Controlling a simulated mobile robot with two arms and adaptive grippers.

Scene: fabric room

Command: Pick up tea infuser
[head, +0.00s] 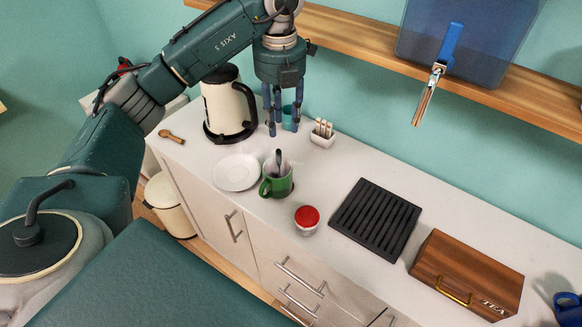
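My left gripper (284,125) comes down from above at the back of the counter, its blue fingers pointing down and spread apart. A small teal object (289,114) shows between and behind the fingers, partly hidden by them; I cannot tell whether they touch it. I cannot tell for certain which thing is the tea infuser. A green mug (277,184) stands in front of the gripper with a dark-handled utensil (279,160) leaning in it. My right gripper is not in view.
A cream kettle (228,106) stands close left of the gripper, and a small white holder (322,135) close right. A white saucer (236,172), red-lidded jar (307,219), black slatted rack (375,218) and wooden tea box (466,273) stand along the counter. A wooden shelf (350,33) runs behind.

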